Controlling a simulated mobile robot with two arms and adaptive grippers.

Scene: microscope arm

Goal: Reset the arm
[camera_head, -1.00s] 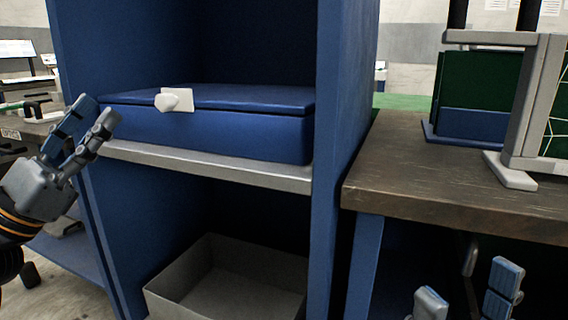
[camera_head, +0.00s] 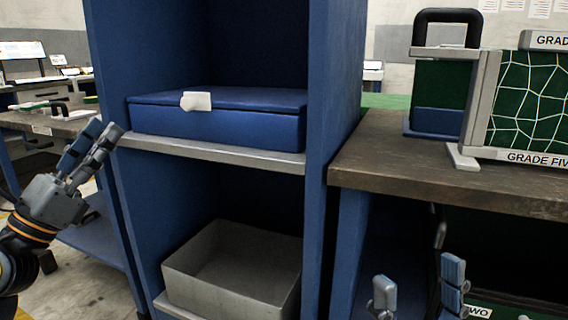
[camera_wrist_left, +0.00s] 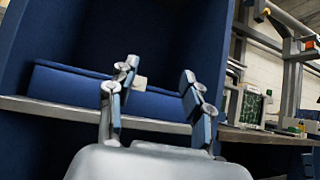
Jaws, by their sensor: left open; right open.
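My left gripper (camera_head: 92,155) is open and empty, in front of the left side of a blue shelf cabinet. My right gripper (camera_head: 418,285) is open at the lower right, below the wooden tabletop; only its finger ends show. No microscope arm can be made out in these views. A closed blue case (camera_head: 220,125) with a white latch (camera_head: 196,101) lies on the cabinet's middle shelf. In the left wrist view the open left gripper (camera_wrist_left: 155,95) faces the case (camera_wrist_left: 65,90), with the latch (camera_wrist_left: 140,83) between its fingers; they are apart.
The blue cabinet (camera_head: 335,110) has a grey shelf edge (camera_head: 210,151) and an open grey bin (camera_head: 235,270) below. At right, a wooden bench (camera_head: 450,180) holds a green panel labelled GRADE FIVE (camera_head: 525,100) and a black-handled case (camera_head: 440,85). Another bench (camera_head: 50,122) stands at left.

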